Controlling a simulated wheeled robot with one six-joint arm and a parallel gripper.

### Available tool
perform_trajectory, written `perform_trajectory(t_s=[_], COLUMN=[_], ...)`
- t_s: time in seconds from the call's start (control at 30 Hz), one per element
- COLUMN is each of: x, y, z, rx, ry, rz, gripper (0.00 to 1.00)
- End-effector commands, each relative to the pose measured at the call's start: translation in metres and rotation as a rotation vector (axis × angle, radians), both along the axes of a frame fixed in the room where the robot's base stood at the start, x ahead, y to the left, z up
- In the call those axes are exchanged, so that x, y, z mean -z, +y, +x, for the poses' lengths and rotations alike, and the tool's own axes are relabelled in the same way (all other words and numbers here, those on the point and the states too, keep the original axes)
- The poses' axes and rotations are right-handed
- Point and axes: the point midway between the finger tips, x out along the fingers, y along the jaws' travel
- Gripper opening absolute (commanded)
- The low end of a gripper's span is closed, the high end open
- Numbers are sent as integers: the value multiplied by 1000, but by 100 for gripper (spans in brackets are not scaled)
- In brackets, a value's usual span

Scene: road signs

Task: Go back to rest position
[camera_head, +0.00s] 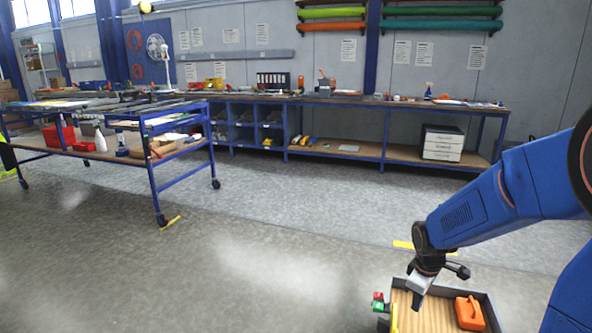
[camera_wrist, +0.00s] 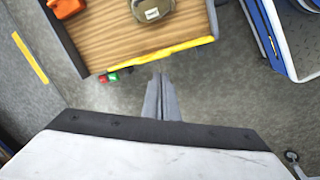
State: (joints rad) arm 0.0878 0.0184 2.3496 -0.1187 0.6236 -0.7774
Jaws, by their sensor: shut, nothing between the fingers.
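My gripper (camera_head: 416,297) is at the lower right in the head view, at the end of my blue arm, over the left part of a wooden-floored tray. In the wrist view my gripper (camera_wrist: 161,80) points at the floor just off the tray's yellow edge. Its fingers are together with nothing between them.
The tray (camera_wrist: 130,40) has dark sides and holds an orange canister (camera_head: 468,312) and an olive item (camera_wrist: 155,12). Red and green buttons (camera_wrist: 109,77) sit on its edge. A blue wheeled cart (camera_head: 150,170) stands left, a long workbench (camera_head: 350,100) behind. The floor between is clear.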

Motion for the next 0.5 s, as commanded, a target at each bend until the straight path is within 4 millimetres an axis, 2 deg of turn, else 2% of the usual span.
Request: perform_trajectory(t_s=[0.1,0.5], x=[-28,-97], y=[7,28], z=[-19,-93], rx=[72,315], ry=[-37,-140], rz=[15,87], gripper=[0,0])
